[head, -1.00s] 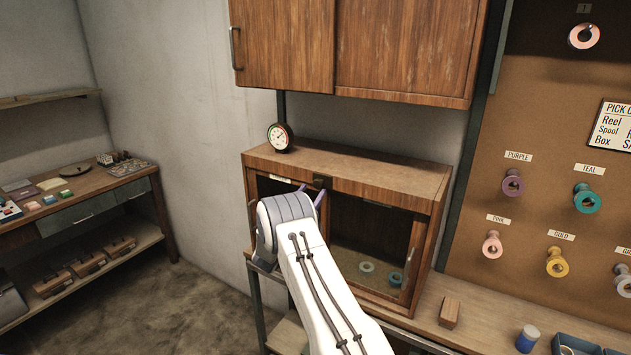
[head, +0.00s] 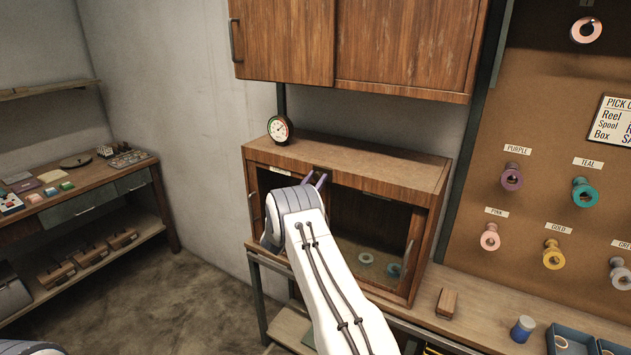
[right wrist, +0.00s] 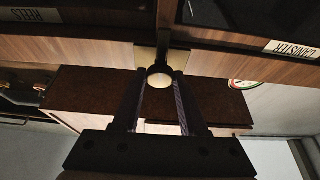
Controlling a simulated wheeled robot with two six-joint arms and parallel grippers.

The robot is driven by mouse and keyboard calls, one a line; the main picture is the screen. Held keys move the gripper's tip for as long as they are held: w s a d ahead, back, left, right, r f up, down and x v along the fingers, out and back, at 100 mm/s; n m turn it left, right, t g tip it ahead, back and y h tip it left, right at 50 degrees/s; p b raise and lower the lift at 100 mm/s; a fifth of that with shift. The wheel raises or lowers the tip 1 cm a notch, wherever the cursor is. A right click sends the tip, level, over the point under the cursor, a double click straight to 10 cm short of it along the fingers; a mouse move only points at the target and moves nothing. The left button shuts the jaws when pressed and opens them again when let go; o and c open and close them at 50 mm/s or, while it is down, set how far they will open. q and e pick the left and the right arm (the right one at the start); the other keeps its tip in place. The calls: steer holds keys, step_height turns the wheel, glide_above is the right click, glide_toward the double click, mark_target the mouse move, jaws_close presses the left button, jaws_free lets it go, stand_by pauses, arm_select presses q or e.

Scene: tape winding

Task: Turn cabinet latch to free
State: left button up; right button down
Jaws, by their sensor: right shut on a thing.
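The wooden cabinet (head: 390,172) stands on the bench, with two dark front panels below its top rail. The cabinet latch (right wrist: 159,79) shows in the right wrist view as a round pale-ended knob on a brass-coloured plate at the rail between the panels. My right gripper (head: 317,180) is at the middle of the rail, and in the head view it hides most of the latch. In the right wrist view my right gripper (right wrist: 160,84) has its two fingers on either side of the knob, shut on it. Whether the latch is turned cannot be told. My left gripper is out of view.
A round dial gauge (head: 280,129) stands on the cabinet's left top. A wooden wall cabinet (head: 400,45) hangs above. A small wooden block (head: 446,303) and a blue-lidded jar (head: 523,329) are on the bench at right. Coloured spools hang on the pegboard (head: 540,130).

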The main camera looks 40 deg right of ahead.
steer(key=shift+f+n+t+y+b, duration=0.1)
steer(key=shift+n+t+y+b, duration=0.6)
steer(key=shift+n, duration=1.2)
steer(key=n+t+y+b, duration=0.1)
steer(key=n, duration=0.2)
steer(key=shift+s+n+t+b, duration=0.1)
steer(key=shift+n+t+b, duration=0.2)
steer(key=shift+n+t, duration=0.1)
steer(key=n+y, duration=0.1)
steer(key=n, duration=0.2)
steer(key=shift+n+t+b, duration=0.4)
steer(key=n+y, duration=0.1)
steer(key=n, duration=0.2)
steer(key=shift+r+t+y, duration=0.2)
steer(key=shift+t+y, duration=0.2)
steer(key=n, duration=0.2)
steer(key=n+y, duration=0.1)
steer(key=n, duration=0.1)
steer(key=shift+r+y, duration=0.15)
steer(key=shift+y, duration=0.15)
steer(key=shift+n+g+y+p, duration=0.5)
steer(key=shift+n+p, duration=0.5)
steer(key=shift+n, duration=1)
